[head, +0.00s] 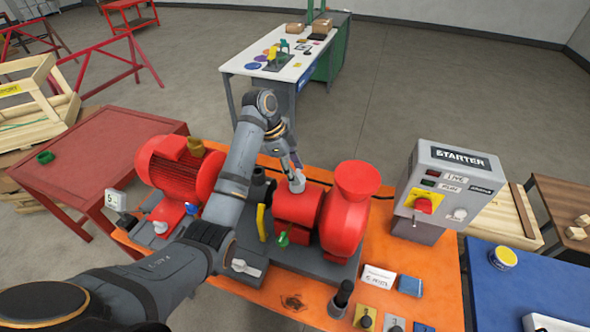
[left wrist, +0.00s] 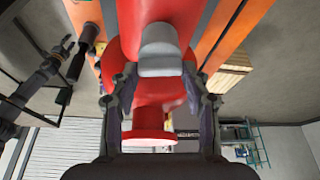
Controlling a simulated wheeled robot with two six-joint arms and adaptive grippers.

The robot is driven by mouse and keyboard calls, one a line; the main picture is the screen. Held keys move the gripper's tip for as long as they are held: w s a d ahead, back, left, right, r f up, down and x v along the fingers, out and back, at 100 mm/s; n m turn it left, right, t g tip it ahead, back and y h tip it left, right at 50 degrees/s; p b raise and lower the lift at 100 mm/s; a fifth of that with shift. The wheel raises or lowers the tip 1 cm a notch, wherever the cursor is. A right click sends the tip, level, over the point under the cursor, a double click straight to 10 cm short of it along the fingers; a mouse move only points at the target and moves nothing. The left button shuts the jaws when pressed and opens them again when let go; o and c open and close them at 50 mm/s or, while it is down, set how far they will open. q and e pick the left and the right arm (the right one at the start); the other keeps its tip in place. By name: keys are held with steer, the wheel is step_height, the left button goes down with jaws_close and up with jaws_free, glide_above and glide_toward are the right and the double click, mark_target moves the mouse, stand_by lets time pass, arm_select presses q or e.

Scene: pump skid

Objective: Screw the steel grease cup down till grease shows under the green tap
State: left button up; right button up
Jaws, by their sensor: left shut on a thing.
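The steel grease cup (head: 297,184) stands on top of the red pump's bearing housing (head: 298,207). It shows as a light grey cap in the left wrist view (left wrist: 160,50). My left gripper (head: 294,172) comes down on the cup from above, shut on it, with one finger on each side in the left wrist view (left wrist: 160,76). The green tap (head: 283,240) is low on the near side of the housing. I cannot make out any grease under it.
The red motor (head: 180,167) is left of my forearm. A black part with a yellow handle (head: 262,222) stands close beside the housing. The red volute (head: 345,220) and grey starter box (head: 445,185) are to the right. Cards and small parts lie at the orange bench's (head: 395,265) front right.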

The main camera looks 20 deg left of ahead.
arm_select(q)
steer(key=o, duration=1.2)
steer(key=shift+c, duration=0.2)
